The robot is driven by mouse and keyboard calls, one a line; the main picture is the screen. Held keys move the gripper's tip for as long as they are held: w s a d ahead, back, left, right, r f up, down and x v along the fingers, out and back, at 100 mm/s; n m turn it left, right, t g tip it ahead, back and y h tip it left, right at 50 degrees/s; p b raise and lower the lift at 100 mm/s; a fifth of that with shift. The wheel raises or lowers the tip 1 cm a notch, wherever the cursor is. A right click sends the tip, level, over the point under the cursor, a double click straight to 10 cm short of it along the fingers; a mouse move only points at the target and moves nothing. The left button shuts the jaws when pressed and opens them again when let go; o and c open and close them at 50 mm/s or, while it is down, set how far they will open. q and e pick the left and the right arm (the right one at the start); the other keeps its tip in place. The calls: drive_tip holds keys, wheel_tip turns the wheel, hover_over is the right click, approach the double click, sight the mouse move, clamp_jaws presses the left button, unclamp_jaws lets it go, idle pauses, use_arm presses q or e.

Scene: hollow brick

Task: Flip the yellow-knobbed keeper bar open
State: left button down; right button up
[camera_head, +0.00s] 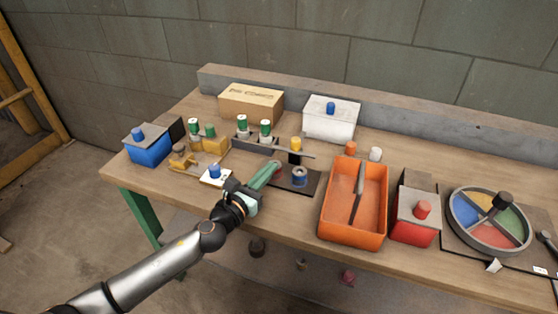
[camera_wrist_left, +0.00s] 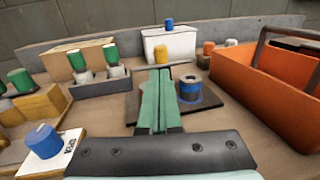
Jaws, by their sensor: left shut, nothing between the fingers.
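The yellow knob (camera_head: 295,143) stands on a dark post at the back of a dark base plate (camera_head: 313,184). A thin grey bar (camera_head: 300,154) runs sideways at the post, and part of it shows beyond my fingers in the left wrist view (camera_wrist_left: 181,63). The knob also shows there (camera_wrist_left: 209,47). A blue and silver cylinder (camera_head: 300,176) stands on the plate. My left gripper (camera_head: 275,167) has its green fingers shut and empty, reaching over the plate's left part. Its tips appear close to the bar; contact cannot be told. The fingers partly hide a reddish round part.
An orange tray (camera_head: 338,232) stands close on the right. A white box (camera_head: 330,125) with a blue knob is behind. Green-topped pieces sit in a dark rack (camera_head: 252,143) to the left. A white card (camera_head: 216,181) with a blue knob lies beside my gripper.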

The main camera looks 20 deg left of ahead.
use_arm(q)
drive_tip(key=v, duration=0.4)
drive_tip(key=shift+s, duration=0.2)
drive_tip(key=shift+s+r, duration=0.1)
drive_tip(key=shift+s, duration=0.05)
use_arm(e)
drive_tip(key=shift+w, duration=0.2)
drive_tip(key=shift+w, duration=0.1)
